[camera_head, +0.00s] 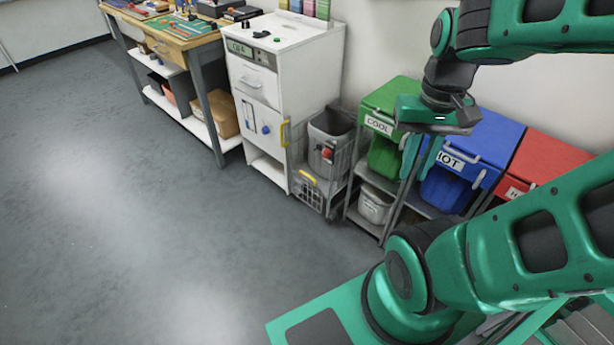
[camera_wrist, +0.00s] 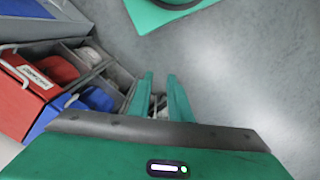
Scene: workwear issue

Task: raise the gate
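No part in view is labelled as a gate, and I cannot tell for sure which one it is. A white cabinet (camera_head: 277,60) left of centre has a small display, an upper drawer-like front (camera_head: 254,82), a lower panel with a blue knob (camera_head: 266,129), and a yellow handle (camera_head: 285,133) at its right edge. The cabinet is not recognisable in the wrist view. My gripper (camera_head: 417,168) hangs in front of the coloured bins, well right of the cabinet. In the wrist view its fingers (camera_wrist: 161,78) point away, apart, with nothing seen between them.
Green (camera_head: 395,97), blue (camera_head: 487,140) and red (camera_head: 545,160) bins stand on a grey rack along the wall. A grey bin (camera_head: 329,140) stands above a crate (camera_head: 310,190) beside the cabinet. A workbench (camera_head: 180,42) is at far left. The floor (camera_head: 150,220) in front is clear.

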